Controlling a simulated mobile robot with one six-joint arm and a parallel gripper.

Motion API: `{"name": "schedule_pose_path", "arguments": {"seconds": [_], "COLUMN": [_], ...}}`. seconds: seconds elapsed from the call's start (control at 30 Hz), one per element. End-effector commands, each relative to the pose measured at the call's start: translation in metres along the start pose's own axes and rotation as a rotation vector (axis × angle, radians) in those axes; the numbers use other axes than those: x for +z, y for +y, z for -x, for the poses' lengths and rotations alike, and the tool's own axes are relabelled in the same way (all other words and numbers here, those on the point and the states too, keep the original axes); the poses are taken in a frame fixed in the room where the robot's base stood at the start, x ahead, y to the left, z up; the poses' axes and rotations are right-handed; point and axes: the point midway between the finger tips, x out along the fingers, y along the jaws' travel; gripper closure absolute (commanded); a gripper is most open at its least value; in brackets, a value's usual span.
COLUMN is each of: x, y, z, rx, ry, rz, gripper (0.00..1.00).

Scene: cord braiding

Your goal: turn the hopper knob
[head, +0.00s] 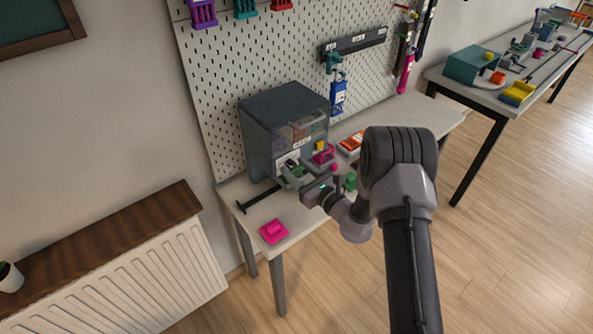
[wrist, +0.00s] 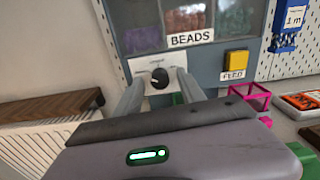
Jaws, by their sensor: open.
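The hopper (head: 262,125) is a dark grey box with clear bead windows, standing on the table against the pegboard. In the wrist view its front (wrist: 213,60) carries a BEADS label. The knob (wrist: 159,77) is small, round and black on a white plate (wrist: 145,62), left of a yellow FEED button (wrist: 237,60). My gripper (wrist: 161,82) is open, with one grey finger on each side of the knob in the picture. I cannot tell whether the fingers touch it. In the head view my gripper (head: 293,178) is close to the hopper front, and the knob is hard to make out.
A pink open frame (wrist: 254,96) stands right of the knob, below the button. A pink block (head: 273,231) and a black T-shaped bar (head: 258,198) lie at the table's left. A radiator (head: 160,265) stands left of the table.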

Motion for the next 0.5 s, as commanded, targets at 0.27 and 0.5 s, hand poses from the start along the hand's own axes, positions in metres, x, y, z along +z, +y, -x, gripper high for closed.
{"name": "schedule_pose_path", "arguments": {"seconds": [0.27,0.5], "x": [0.0002,0.0002], "y": [0.0,0.0], "z": [0.0004,0.0006], "rx": [0.0,0.0], "ry": [0.0,0.0], "rz": [0.0,0.0], "gripper": [0.75,1.0]}}
